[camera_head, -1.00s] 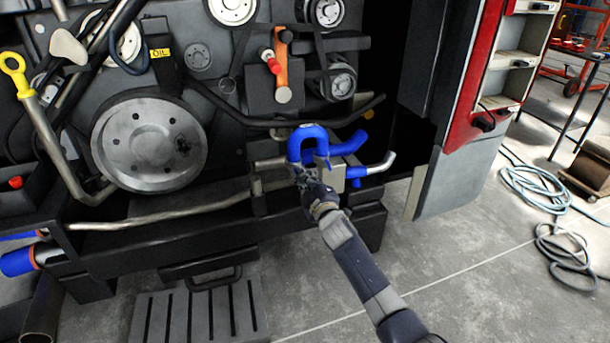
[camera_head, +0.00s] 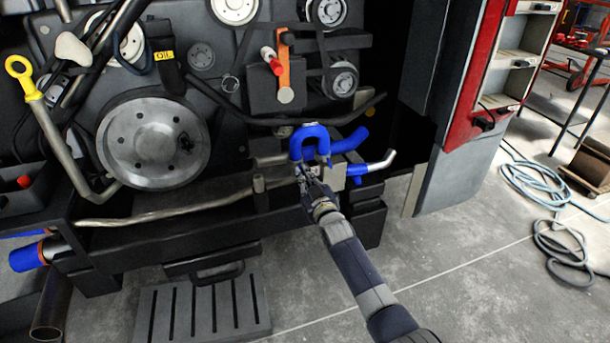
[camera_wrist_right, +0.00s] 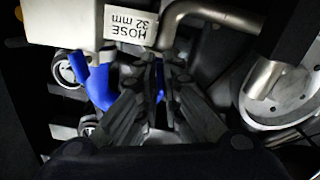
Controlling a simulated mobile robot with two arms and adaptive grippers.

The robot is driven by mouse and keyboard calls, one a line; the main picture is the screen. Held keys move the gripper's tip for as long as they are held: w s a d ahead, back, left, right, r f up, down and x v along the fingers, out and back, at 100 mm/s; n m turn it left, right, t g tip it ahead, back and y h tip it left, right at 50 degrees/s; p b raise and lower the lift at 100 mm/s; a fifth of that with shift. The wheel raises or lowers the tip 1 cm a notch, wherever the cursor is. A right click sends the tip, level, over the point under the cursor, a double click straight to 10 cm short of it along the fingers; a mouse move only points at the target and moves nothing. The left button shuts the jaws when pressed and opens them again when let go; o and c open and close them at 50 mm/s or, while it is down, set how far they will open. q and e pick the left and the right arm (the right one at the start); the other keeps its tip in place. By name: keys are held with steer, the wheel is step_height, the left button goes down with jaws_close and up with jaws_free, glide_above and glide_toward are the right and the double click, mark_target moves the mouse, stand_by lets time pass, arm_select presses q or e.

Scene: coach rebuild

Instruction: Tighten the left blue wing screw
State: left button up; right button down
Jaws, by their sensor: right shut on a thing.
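A U-shaped blue hose (camera_head: 309,140) sits at the engine's lower right. My right gripper (camera_head: 303,172) is just below it, against the front of a pale box. In the right wrist view the fingers (camera_wrist_right: 160,72) are close together, in front of the box and a metal pipe. A small bit of blue shows between them (camera_wrist_right: 160,96), which I take for the left blue wing screw; most of it is hidden by the fingers. The blue hose (camera_wrist_right: 98,86) also shows beside the fingers in this view. My left gripper is not in view.
A pale box with a "HOSE 32 mm" label (camera_wrist_right: 130,23) is beside the fingers. A bent metal pipe with a blue sleeve (camera_head: 378,164) sticks out to the right. A large pulley (camera_head: 153,143) is to the left. The floor at lower right is open, with a coiled hose (camera_head: 540,190).

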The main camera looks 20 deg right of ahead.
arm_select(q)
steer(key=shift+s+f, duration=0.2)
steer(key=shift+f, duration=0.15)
arm_select(e)
steer(key=shift+m, duration=0.4)
steer(key=c, duration=1.8)
jaws_free()
steer(key=shift+o, duration=0.2)
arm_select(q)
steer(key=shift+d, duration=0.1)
arm_select(e)
steer(key=s, duration=1.2)
steer(key=shift+d, duration=0.2)
